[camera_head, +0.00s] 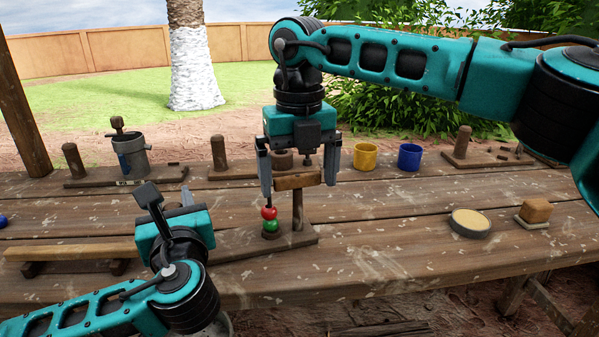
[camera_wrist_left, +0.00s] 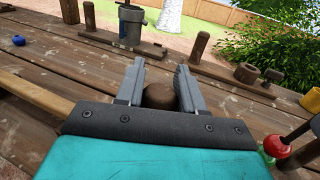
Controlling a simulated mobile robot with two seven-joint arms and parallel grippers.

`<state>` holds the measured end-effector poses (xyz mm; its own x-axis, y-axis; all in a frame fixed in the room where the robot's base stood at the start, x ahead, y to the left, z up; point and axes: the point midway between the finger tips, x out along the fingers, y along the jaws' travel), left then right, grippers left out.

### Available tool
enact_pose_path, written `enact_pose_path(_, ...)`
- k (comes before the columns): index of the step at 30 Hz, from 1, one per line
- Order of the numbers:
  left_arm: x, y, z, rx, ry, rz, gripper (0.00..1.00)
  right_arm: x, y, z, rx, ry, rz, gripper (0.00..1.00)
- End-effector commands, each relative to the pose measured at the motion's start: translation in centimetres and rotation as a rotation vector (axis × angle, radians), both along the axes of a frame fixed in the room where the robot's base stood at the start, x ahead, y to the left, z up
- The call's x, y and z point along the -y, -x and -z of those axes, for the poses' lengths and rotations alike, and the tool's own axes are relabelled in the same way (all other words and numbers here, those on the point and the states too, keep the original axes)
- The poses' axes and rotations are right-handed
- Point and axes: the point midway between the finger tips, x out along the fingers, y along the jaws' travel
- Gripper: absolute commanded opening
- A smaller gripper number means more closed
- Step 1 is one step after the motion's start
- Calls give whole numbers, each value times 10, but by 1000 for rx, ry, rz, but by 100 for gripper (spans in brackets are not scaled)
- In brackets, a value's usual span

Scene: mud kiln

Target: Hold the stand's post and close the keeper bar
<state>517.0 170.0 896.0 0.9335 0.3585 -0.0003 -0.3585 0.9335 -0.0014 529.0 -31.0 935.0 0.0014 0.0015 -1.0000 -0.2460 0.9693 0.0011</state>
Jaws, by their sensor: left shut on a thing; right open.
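The stand's wooden base board (camera_head: 300,238) lies near the table's front edge. A brown post (camera_wrist_left: 160,95) shows its round top between my left gripper's fingers (camera_wrist_left: 158,82); that gripper is shut on it. In the head view my left gripper (camera_head: 185,207) hides this post. A thinner upright (camera_head: 298,212) rises from the board's right part. The short wooden keeper bar (camera_head: 298,181) sits at its top. My right gripper (camera_head: 298,180) points down over the bar, open, with one finger near each end. A red ball (camera_head: 269,212) and a green ball (camera_head: 271,226) are stacked beside the upright.
Behind are a grey canister (camera_head: 131,158), a yellow cup (camera_head: 365,156), a blue cup (camera_head: 409,157) and boards with posts (camera_head: 462,143). A round dish (camera_head: 470,223) and a small block (camera_head: 535,211) lie right. A long plank (camera_head: 70,252) lies left.

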Motion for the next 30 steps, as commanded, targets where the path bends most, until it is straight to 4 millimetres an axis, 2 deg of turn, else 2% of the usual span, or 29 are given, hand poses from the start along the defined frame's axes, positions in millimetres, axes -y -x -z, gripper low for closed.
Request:
enact_pose_path(5, -1, 0, 1, -3, -1, -4, 0, 0, -1, -17, 3, -2, 1, 100)
enact_pose_path(15, -2, 0, 1, -3, -2, -7, 0, -1, 0, -88, 4, -2, 2, 100)
enact_pose_path(18, -2, 0, 1, -3, -3, -8, 0, -1, 0, -103, 3, -2, 1, 100)
enact_pose_path(24, -2, -1, 1, -3, -3, -8, 0, -1, 0, -119, 2, -1, 0, 100)
enact_pose_path(30, -2, -1, 1, -3, -3, -8, 0, 0, 1, -120, 1, -1, 0, 100)
